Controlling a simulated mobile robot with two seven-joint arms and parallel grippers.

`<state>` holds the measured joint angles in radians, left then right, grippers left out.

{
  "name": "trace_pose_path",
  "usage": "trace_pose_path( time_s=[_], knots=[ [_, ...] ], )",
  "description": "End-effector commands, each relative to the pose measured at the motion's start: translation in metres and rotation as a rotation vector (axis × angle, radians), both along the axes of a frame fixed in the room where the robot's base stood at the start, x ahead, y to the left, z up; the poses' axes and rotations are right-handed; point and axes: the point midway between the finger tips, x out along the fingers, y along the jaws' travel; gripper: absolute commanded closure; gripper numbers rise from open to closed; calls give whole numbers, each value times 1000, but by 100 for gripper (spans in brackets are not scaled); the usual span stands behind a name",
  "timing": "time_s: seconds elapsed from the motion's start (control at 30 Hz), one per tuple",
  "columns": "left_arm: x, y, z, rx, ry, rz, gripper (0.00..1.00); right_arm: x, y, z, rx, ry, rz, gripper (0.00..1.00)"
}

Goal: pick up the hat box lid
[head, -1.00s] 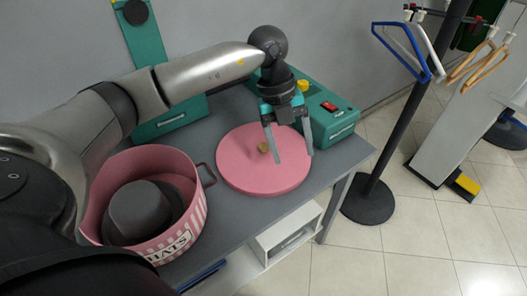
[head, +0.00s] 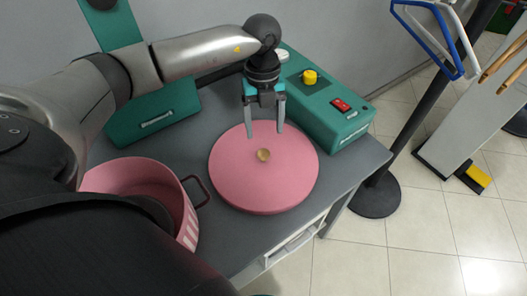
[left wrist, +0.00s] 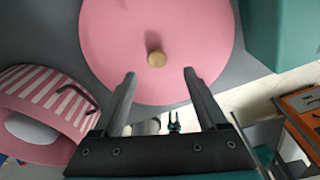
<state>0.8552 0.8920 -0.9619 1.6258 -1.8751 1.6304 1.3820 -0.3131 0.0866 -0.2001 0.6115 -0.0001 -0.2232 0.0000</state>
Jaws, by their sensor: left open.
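The hat box lid (head: 245,184) is a round pink disc with a small wooden knob (head: 263,155) near its middle. It lies flat on the grey table. My left gripper (head: 264,137) is open and empty above the far part of the lid, with its fingers pointing down. In the left wrist view the lid (left wrist: 190,30) and its knob (left wrist: 156,58) show ahead of the open fingers (left wrist: 160,75), the knob roughly centred between their lines. The pink hat box (head: 130,176) stands open at the left, partly hidden by my arm. My right gripper is not seen.
A teal machine (head: 325,110) with a yellow knob and red switch stands behind the lid. A second teal unit (head: 155,110) stands at the back left. A black rack post (head: 405,150) stands beyond the table's right edge.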

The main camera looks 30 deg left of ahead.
Motion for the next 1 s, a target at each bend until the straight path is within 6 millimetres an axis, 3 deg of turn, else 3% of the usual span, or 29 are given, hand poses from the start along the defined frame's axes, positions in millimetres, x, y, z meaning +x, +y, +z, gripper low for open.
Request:
trace_pose_path(
  time_s=[0.1, 0.33, 0.6, 0.9, 1.0],
  knots=[
    [-1, -1, -17, -1, 1, 1, 25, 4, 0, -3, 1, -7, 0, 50],
    [-5, -2, -32, 0, 1, 0, 25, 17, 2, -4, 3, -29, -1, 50],
    [-12, -4, -69, -1, -1, 1, 25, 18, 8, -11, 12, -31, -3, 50],
    [-13, -5, -74, -1, -2, 1, 25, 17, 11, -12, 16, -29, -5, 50],
    [-13, -5, -73, -1, -2, 1, 35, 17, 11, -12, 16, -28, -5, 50]
  ],
)
